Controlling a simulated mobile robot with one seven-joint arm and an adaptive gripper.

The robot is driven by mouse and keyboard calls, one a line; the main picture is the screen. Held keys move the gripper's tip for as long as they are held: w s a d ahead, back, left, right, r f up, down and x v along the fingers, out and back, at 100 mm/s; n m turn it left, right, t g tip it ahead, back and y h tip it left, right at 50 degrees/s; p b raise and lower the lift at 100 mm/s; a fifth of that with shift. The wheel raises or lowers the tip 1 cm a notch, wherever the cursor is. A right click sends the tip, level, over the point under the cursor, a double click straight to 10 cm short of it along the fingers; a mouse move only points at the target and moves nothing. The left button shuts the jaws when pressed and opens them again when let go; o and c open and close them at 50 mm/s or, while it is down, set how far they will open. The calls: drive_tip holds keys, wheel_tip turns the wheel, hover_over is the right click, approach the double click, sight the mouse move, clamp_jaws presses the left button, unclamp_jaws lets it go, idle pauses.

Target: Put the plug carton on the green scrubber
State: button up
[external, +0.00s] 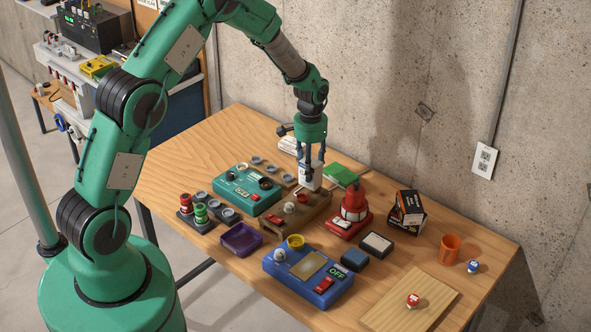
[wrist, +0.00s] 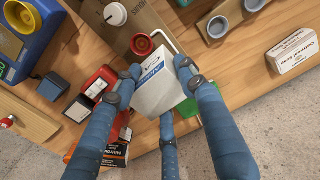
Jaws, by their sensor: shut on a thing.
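The plug carton is a white box with blue print (external: 309,179), held between the fingers of my gripper (external: 311,163). In the wrist view the carton (wrist: 158,84) sits between the blue fingers of my gripper (wrist: 168,88), which are shut on it, its printed face tilted in the picture. The green scrubber (external: 342,174) lies flat on the table just right of the carton in the external view. In the wrist view only green parts of the scrubber (wrist: 186,110) show past the carton and fingers. The gap between carton and table cannot be told.
A brown panel (external: 270,232) and a teal panel (external: 238,192) stand in front and left of the carton. A red device with a domed top (external: 354,205) stands close to the scrubber. Stacked black boxes (external: 408,208) are farther right. A white box (external: 288,145) lies behind.

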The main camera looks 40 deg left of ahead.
drive_tip(key=shift+w+m, duration=0.25)
drive_tip(key=shift+m, duration=0.05)
drive_tip(key=shift+w, duration=0.1)
drive_tip(key=p, duration=0.2)
hover_over(340, 172)
drive_tip(key=shift+f, duration=0.7)
idle(0.4)
drive_tip(key=shift+f, duration=1.75)
drive_tip(key=shift+f, duration=0.2)
